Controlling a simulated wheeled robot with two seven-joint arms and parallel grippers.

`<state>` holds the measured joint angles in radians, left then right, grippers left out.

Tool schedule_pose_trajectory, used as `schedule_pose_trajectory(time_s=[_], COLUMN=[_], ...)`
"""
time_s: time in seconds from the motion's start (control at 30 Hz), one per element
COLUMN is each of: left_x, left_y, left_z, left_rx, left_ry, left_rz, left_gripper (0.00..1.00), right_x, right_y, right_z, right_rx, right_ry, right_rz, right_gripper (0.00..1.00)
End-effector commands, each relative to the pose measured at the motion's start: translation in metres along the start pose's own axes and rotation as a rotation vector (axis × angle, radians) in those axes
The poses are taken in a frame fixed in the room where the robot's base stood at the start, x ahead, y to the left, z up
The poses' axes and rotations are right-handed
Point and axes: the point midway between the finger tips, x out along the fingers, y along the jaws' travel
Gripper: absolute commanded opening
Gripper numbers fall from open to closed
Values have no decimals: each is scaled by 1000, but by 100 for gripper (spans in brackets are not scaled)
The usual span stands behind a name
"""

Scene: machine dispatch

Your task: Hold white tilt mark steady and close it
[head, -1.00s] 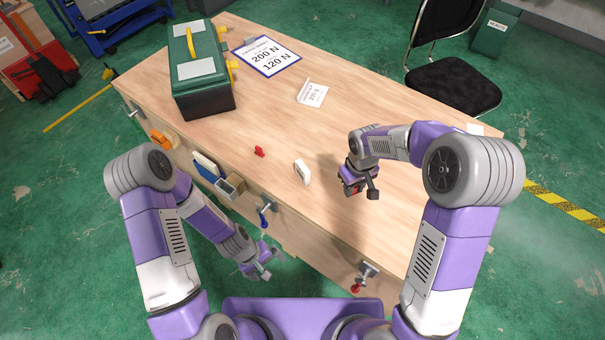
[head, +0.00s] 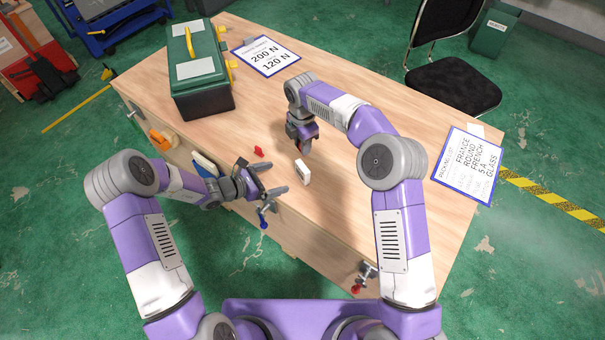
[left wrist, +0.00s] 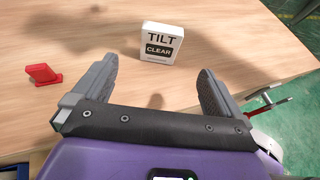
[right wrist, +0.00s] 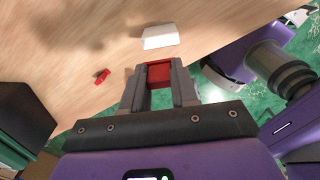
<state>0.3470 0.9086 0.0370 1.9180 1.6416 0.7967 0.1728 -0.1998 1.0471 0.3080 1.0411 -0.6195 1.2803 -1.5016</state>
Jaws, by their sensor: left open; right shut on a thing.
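The white tilt mark (head: 303,172) stands upright on the wooden table. In the left wrist view its face (left wrist: 161,43) reads "TILT CLEAR"; its back edge shows in the right wrist view (right wrist: 160,37). My left gripper (head: 277,177) is open at the table's front edge, left of the mark. In the left wrist view its spread fingers (left wrist: 157,72) point toward the mark, with nothing between them. My right gripper (head: 303,146) is just behind the mark, fingers down. It is shut on a red piece (right wrist: 160,75), apart from the mark in the right wrist view.
A small red part (head: 259,151) lies on the table left of the mark. A green toolbox (head: 202,80) and a blue-framed sheet (head: 266,56) are at the back left. A packing list (head: 467,166) is at the right. A blue-handled fitting (head: 263,218) is on the front edge.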

Motion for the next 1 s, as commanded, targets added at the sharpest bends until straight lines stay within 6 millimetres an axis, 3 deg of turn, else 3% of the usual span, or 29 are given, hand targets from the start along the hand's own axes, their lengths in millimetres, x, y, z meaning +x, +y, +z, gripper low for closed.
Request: schedule_pose_trajectory(time_s=[0.27,0.43,1.0], left_x=[0,10,106], left_y=[0,-1,-1], left_z=[0,0,-1], left_rx=[0,0,1], left_ry=[0,1,2], left_rz=[0,-2,-3], left_gripper=[100,100,100], right_x=[0,0,0], right_y=[0,0,0], right_z=[0,0,0], right_rx=[-1,0,1], right_ry=[0,0,0], right_rz=[0,0,0], right_gripper=[1,1,1])
